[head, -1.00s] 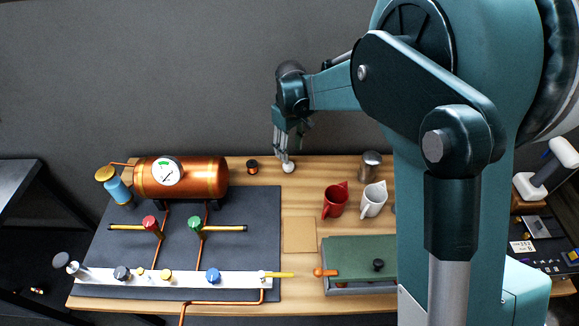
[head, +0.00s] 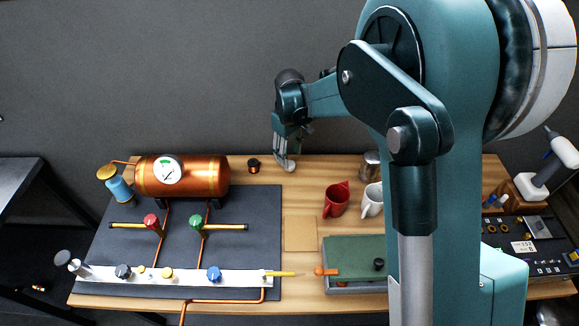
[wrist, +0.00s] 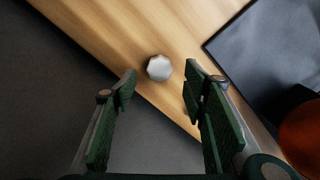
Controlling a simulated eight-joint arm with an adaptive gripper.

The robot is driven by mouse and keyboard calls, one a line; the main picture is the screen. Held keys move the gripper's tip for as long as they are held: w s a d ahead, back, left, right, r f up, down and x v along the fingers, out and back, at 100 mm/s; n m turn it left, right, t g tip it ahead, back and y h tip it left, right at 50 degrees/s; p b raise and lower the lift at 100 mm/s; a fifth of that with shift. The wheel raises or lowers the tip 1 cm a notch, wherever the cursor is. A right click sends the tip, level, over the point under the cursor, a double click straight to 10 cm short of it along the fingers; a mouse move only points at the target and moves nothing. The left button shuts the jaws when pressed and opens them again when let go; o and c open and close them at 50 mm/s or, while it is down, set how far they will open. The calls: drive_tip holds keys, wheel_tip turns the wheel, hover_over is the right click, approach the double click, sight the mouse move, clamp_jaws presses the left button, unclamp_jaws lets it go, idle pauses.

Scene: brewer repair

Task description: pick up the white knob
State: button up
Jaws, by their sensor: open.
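The white knob (wrist: 159,68) sits on the wooden table near its back edge. In the wrist view it lies just beyond my open fingertips, between their lines and apart from both. My gripper (wrist: 158,82) is open and empty, its green-padded fingers on either side. In the head view my gripper (head: 284,158) hangs at the table's back edge, low over the knob (head: 290,168), which is partly hidden by the fingers.
A dark spool (head: 253,166) stands to the left, with the copper boiler (head: 205,177) beyond it on the dark mat (head: 262,215). Bare wood lies around the knob.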

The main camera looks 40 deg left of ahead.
sight(290, 166)
drive_tip(key=shift+f, duration=2.6)
drive_tip(key=c, duration=1)
